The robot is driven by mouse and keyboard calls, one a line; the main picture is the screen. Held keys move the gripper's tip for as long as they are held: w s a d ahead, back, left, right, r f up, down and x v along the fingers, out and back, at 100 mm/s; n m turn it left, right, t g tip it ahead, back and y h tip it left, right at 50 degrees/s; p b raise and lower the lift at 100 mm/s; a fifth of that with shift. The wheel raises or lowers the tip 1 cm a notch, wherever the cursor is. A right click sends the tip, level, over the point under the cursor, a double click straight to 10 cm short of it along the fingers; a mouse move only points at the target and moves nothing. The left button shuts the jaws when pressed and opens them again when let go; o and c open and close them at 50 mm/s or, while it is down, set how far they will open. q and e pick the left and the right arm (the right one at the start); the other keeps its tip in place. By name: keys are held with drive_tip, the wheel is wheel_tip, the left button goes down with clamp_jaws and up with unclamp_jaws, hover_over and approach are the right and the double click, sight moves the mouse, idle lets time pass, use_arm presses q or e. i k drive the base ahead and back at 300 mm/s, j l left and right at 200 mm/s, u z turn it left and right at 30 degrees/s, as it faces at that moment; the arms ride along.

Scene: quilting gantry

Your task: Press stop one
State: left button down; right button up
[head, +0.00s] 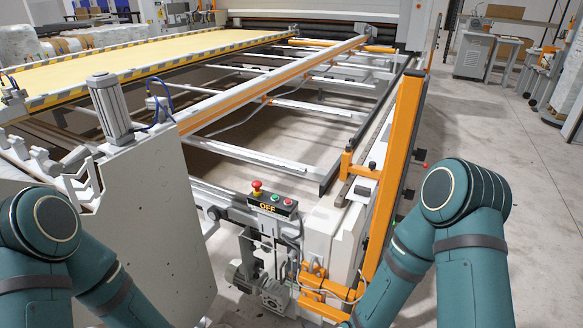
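A small dark control box (272,208) sits on the near end of the gantry frame, between my two arms. A red mushroom-head stop button (257,185) on a yellow collar stands up at its left end. A green button (275,198) and a flat red button (288,202) are to its right. The front face reads "OFF" in orange. No label reading "one" is legible. Nothing touches the buttons. My teal arms show at the lower left and lower right, but both grippers are out of the picture.
A tall orange post (400,165) stands right of the box, with a small red knob (424,165) on its far side. A large white panel (155,220) stands to the left. Motors and orange brackets (318,285) are below the box. Open floor (490,150) lies to the right.

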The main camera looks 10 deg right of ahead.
sight(256, 185)
drive_tip(key=i+j+z, duration=0.15)
drive_tip(key=z, duration=0.2)
drive_tip(key=i+j+z, duration=0.2)
drive_tip(key=z, duration=0.15)
drive_tip(key=i+j+z, duration=0.15)
drive_tip(key=j+z, duration=0.2)
drive_tip(key=i+j+z, duration=0.25)
drive_tip(key=j, duration=0.15)
drive_tip(key=j+z, duration=0.25)
drive_tip(key=j, duration=0.1)
